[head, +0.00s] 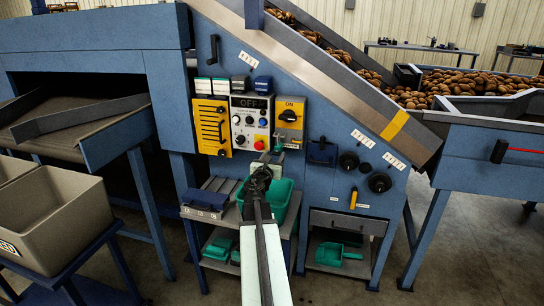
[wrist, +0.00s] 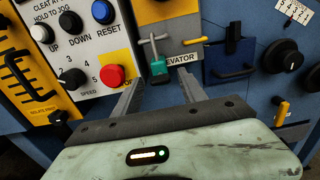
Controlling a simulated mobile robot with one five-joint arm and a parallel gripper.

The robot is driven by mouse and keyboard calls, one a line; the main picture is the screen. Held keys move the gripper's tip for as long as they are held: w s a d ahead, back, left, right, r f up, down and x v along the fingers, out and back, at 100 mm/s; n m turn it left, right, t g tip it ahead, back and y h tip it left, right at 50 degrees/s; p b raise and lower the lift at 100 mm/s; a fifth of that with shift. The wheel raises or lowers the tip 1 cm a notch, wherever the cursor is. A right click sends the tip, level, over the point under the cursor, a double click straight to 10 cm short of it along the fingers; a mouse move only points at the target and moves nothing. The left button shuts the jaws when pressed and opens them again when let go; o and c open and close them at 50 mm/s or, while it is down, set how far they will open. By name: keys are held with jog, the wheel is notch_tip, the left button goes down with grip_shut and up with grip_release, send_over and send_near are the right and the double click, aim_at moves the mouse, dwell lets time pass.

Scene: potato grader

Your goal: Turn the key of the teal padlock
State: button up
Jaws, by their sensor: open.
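The teal padlock (wrist: 158,68) hangs at the lower left of the yellow and grey isolator panel in the wrist view. A grey T-shaped piece (wrist: 153,41) stands just above its teal body; I cannot tell whether it is the key or part of the hasp. My gripper (wrist: 161,86) is open and empty, its two fingers pointing at the padlock, one to each side and just below it. The padlock appears apart from both fingers.
The control box (head: 252,122) with a red button (wrist: 112,75) is close on the left. A dark blue box with a handle (wrist: 231,62) and black knobs (wrist: 281,56) are on the right. A green bin (head: 283,205) stands on the shelf below.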

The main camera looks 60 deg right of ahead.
jog(key=shift+d, duration=0.3)
jog(key=shift+w, duration=0.1)
grip_shut()
jog(key=shift+a+m, duration=0.1)
jog(key=shift+m, duration=8.8)
